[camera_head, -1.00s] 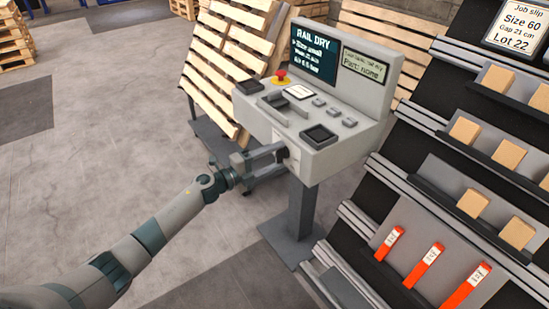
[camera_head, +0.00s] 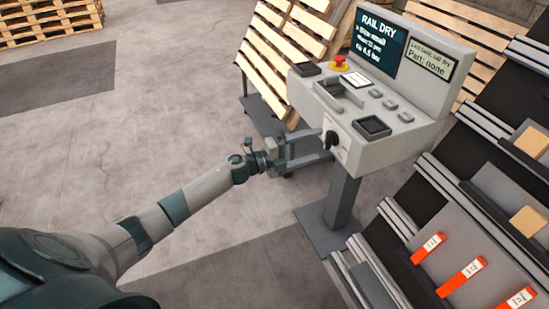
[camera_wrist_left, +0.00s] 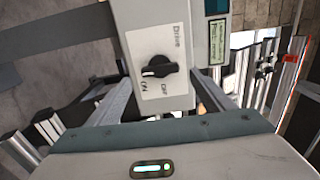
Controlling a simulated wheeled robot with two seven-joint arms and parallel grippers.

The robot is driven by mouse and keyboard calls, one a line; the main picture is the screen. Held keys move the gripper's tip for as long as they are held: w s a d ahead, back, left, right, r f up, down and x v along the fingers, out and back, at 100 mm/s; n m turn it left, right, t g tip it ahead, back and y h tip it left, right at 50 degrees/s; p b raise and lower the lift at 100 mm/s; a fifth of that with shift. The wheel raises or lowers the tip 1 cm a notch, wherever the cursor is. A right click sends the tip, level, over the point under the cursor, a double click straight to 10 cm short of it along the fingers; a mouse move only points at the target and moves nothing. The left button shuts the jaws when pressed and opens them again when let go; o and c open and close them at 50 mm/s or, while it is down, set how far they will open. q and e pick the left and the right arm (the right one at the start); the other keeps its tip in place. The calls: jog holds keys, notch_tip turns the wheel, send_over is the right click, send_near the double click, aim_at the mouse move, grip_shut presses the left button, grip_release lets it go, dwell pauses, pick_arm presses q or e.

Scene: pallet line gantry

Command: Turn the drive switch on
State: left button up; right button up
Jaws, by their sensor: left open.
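The drive switch is a black rotary knob (camera_head: 331,139) on a white plate on the console's near side face. In the left wrist view the knob (camera_wrist_left: 160,68) sits under the word Drive, with ON and OFF printed on the plate. Its white mark points left in that view; I cannot tell for sure which setting it is on. My left gripper (camera_head: 320,147) is open and faces the plate, its two fingers spread either side of the knob. I see no clear contact with it. My right gripper is out of view.
The grey console (camera_head: 375,155) stands on a post and carries a red stop button (camera_head: 339,62), small buttons and two screens. A sloped rack (camera_head: 480,190) with wooden blocks and orange-tagged parts is close on the right. Pallets (camera_head: 290,45) stand behind.

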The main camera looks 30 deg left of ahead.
pick_arm(q)
jog(key=b+v, duration=0.1)
jog(key=v, duration=1.2)
jog(key=shift+b, duration=0.35)
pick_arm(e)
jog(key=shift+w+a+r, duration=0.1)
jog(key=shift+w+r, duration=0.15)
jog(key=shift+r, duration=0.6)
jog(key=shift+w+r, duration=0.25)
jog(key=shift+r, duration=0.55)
